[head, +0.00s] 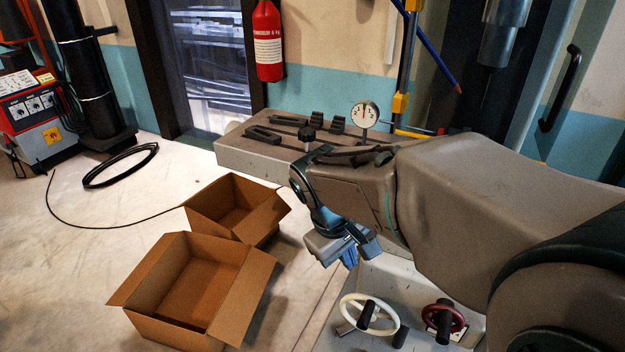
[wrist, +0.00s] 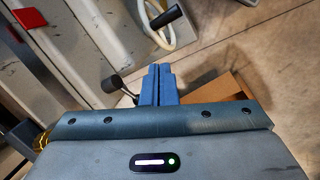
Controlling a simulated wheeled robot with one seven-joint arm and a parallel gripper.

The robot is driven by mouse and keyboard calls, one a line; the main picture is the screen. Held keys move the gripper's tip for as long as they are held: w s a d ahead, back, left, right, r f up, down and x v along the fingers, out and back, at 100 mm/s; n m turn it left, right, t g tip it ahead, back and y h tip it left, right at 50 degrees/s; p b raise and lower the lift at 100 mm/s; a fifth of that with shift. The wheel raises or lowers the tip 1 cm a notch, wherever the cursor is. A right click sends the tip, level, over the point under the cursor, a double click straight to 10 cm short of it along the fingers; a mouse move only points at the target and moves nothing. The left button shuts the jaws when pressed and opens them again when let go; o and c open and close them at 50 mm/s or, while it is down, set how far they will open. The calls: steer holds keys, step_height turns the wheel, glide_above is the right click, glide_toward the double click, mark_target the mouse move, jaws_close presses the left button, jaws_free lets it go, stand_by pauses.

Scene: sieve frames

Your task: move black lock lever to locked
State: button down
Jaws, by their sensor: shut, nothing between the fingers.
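In the wrist view a black ball-ended lever (wrist: 112,84) shows just left of my gripper, which also shows there (wrist: 158,70). Its thin rod runs toward the blue fingers, and I cannot tell if they touch. The fingers are shut together with nothing between them. In the head view my gripper (head: 350,255) points down beside the grey machine, above the white handwheel. I cannot make out the ball-ended lever in the head view, nor any lock marking.
A white handwheel (head: 350,325) and a red handwheel (head: 457,325), both with black handles, are on the machine front. Two open cardboard boxes (head: 170,325) (head: 262,218) stand on the floor at left. The machine table (head: 255,155) carries clamps and a dial gauge (head: 364,114).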

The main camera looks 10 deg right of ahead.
steer(key=w+a+r+n+t+h+p, duration=0.25)
steer(key=w+a+r+n, duration=0.35)
steer(key=w, duration=0.3)
steer(key=b+x, duration=0.2)
steer(key=x, duration=1.2)
steer(key=shift+s+f+g, duration=0.2)
steer(key=shift+s+g, duration=0.1)
steer(key=shift+g, duration=0.15)
steer(key=shift+f+h, duration=0.1)
steer(key=shift+h, duration=0.25)
